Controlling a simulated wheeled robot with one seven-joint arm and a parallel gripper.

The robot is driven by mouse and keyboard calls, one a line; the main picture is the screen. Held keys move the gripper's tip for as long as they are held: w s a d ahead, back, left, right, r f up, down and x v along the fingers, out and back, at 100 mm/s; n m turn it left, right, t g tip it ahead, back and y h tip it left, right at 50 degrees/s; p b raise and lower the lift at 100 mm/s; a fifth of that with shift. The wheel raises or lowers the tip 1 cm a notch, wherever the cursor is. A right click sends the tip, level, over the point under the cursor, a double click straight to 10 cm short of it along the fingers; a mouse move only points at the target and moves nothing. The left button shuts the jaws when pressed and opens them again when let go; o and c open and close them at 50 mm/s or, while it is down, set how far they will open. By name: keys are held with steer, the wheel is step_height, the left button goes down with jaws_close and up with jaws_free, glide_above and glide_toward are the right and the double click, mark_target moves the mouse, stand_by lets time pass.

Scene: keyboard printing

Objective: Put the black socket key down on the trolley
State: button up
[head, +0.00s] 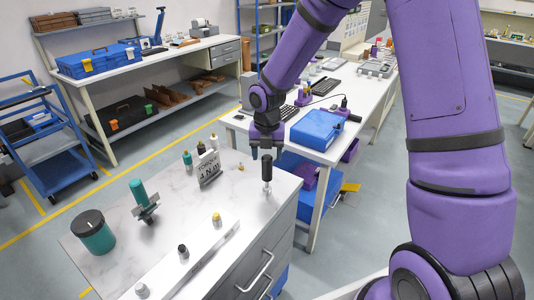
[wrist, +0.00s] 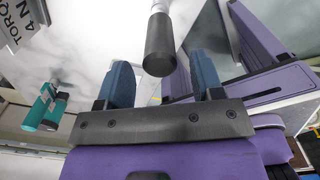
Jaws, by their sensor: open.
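The black socket key (head: 267,168) stands upright on the white marbled top of the trolley (head: 188,207), near its right edge, black handle up and silver shaft down. My gripper (head: 266,153) is just above it, open, with its blue fingers apart. In the wrist view, the black handle of the socket key (wrist: 160,48) shows between and beyond the two fingertips of my gripper (wrist: 165,72). The handle appears clear of both fingers. Nothing is held.
A torque sign (head: 208,168) stands left of the key, with small bottles behind it. A teal-handled tool (head: 140,195), a teal jar (head: 93,232) and a white rail (head: 185,260) with small pegs share the top. A workbench with a blue case (head: 316,128) is behind right.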

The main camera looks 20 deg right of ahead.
step_height(320, 180, up, 12)
steer(key=s+d+r+m+t, duration=0.1)
steer(key=s+d+r+m, duration=0.2)
steer(key=s+r+m, duration=0.45)
steer(key=s+d+r+m+t, duration=0.2)
steer(key=s+r+m, duration=0.1)
steer(key=s+m, duration=0.8)
steer(key=s+d+r+m+t, duration=0.2)
steer(key=s+d+r+m, duration=0.1)
steer(key=s+m, duration=0.7)
steer(key=r+m, duration=0.1)
steer(key=m, duration=0.2)
steer(key=shift+s+r, duration=0.3)
steer(key=shift+s, duration=0.1)
